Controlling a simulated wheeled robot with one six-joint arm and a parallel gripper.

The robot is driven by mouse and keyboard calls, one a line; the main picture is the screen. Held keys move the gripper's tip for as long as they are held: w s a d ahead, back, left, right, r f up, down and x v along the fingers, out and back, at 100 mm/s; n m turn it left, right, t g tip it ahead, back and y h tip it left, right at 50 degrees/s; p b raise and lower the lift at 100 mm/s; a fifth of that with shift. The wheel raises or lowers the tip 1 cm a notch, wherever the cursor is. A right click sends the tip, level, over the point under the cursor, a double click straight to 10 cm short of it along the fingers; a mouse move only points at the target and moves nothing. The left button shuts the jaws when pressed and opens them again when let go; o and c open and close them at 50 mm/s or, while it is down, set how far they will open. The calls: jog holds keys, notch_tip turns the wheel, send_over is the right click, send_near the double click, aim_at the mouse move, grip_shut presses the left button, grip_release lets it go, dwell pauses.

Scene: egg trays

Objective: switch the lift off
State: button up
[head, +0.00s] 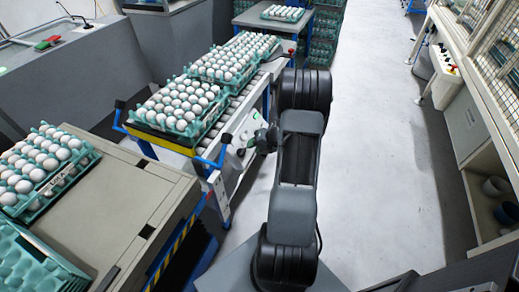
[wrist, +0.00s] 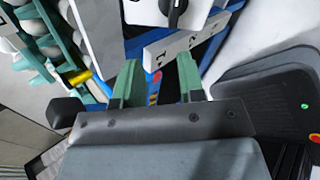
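A black rotary switch (wrist: 173,10) sits on a white panel (wrist: 145,12) at the top of the wrist view, partly cut off by the frame edge. The same panel shows in the head view on the conveyor's side (head: 246,132), partly hidden behind my gripper. My gripper (wrist: 158,72) has two green fingers, spread apart with nothing between them. The fingertips lie below the switch in the wrist view and appear apart from it. In the head view my gripper (head: 262,139) is close to the panel. I cannot make out the switch's setting for sure.
Egg trays (head: 160,124) stand on the conveyor beside my arm. A blue handle bar (head: 212,162) sticks out at its near end. A beige-topped machine (head: 125,205) with more eggs is at the left. The floor (head: 380,150) to the right is clear.

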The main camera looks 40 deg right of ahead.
aim_at(245, 151)
jog(key=shift+w+a+f+m+t+b, duration=0.15)
jog(key=shift+w+f+m+b, duration=0.35)
jog(key=shift+w+f+b, duration=0.65)
jog(key=shift+w+a+f+m+t+b, duration=0.1)
jog(key=shift+w+a+f+m+b, duration=0.15)
jog(key=shift+w+f+m+b, duration=0.8)
jog(key=shift+w+a+f+n+t+b, duration=0.15)
jog(key=shift+w+f+b, duration=0.55)
jog(key=shift+f, duration=0.95)
jog(key=shift+w+a, duration=0.1)
jog(key=shift+c, duration=0.5)
